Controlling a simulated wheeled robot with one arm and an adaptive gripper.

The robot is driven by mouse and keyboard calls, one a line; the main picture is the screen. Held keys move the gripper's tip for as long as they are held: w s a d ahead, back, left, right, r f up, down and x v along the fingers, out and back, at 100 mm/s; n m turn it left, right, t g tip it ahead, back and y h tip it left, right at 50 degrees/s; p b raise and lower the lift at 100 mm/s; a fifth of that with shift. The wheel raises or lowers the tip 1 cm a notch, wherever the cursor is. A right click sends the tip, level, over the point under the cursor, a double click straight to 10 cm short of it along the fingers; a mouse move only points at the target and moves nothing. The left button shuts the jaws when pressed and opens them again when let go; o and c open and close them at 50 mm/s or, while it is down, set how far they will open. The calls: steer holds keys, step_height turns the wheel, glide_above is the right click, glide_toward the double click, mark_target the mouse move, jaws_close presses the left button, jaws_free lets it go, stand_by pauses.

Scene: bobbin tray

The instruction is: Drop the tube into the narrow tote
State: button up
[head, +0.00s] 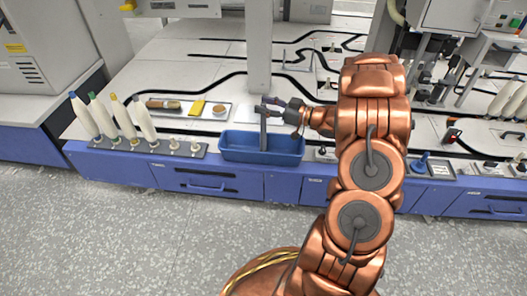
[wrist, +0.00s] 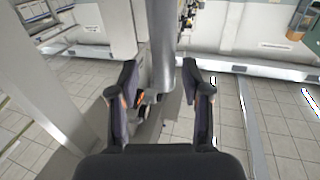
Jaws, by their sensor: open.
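The narrow tote (head: 235,153) is a blue open box near the front edge of the bench. A dark grey tube (head: 263,132) stands about upright in it, its lower end hidden inside the tote. My gripper (head: 270,106) is above the tote, at the tube's upper end. In the wrist view the grey tube (wrist: 161,48) shows between the spread fingers of my gripper (wrist: 163,85). The fingers are open, with gaps visible beside the tube. Whether the tube touches the tote's floor cannot be seen.
Left of the tote is a dark rack (head: 185,149) with several white bobbins (head: 103,115). Behind it lies a tray with a brown roll (head: 163,104) and a yellow item (head: 197,107). A pale upright post (head: 259,50) rises behind the tote.

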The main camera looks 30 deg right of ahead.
steer(key=v, duration=1.2)
stand_by(0.5)
